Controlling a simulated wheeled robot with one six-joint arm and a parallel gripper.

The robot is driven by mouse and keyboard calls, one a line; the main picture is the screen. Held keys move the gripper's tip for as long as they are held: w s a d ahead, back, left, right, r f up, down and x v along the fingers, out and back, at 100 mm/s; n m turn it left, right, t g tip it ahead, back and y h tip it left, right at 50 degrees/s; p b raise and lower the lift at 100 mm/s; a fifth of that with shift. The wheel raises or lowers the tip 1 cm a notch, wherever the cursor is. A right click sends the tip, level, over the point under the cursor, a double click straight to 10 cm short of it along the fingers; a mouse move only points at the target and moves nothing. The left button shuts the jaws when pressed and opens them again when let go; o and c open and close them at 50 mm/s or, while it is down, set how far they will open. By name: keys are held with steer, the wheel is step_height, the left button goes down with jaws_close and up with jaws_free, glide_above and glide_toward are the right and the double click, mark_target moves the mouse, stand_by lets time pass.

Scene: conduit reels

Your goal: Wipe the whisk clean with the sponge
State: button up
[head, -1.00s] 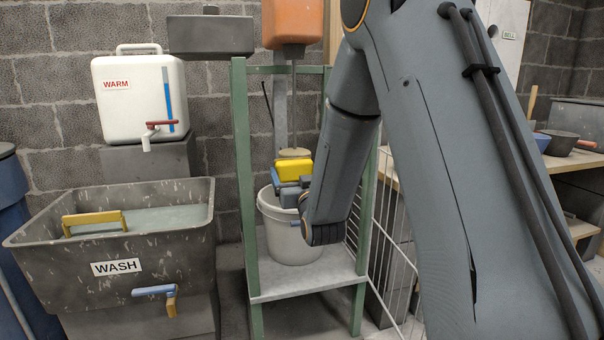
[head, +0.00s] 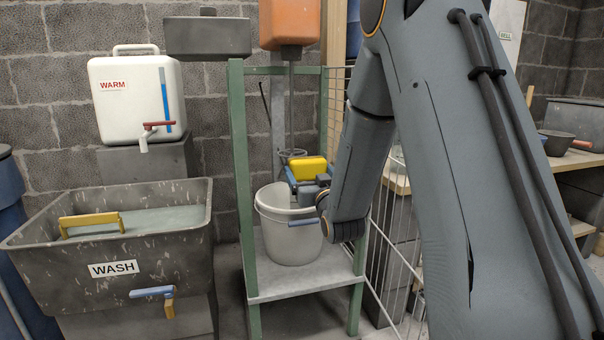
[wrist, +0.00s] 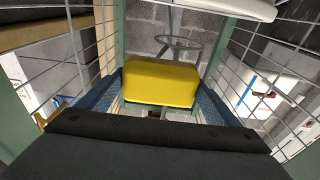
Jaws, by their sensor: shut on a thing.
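The whisk (head: 291,153) is a grey ring with spokes at the lower end of a thin shaft, hanging from an orange housing (head: 287,22). It shows in the wrist view (wrist: 180,42) as a bare grey ring with no pale coating visible. My gripper (head: 308,175) is shut on the yellow sponge (head: 311,167), its blue fingers on either side. The sponge fills the middle of the wrist view (wrist: 160,82). It is close below and right of the whisk in the head view. A gap shows between them in the wrist view.
A white bucket (head: 291,240) stands on a shelf inside a green frame (head: 240,150), under the whisk. Wire mesh (head: 388,255) flanks the frame on the right. The wash basin (head: 60,270) and white warm-water tank (head: 112,105) are on the left.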

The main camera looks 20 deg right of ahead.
steer(key=shift+d, duration=0.2)
steer(key=shift+a, duration=0.15)
steer(key=shift+s, duration=0.2)
steer(key=shift+s+p, duration=0.8)
steer(key=shift+s, duration=2.1)
steer(key=shift+s+p, duration=0.4)
steer(key=shift+s, duration=1.1)
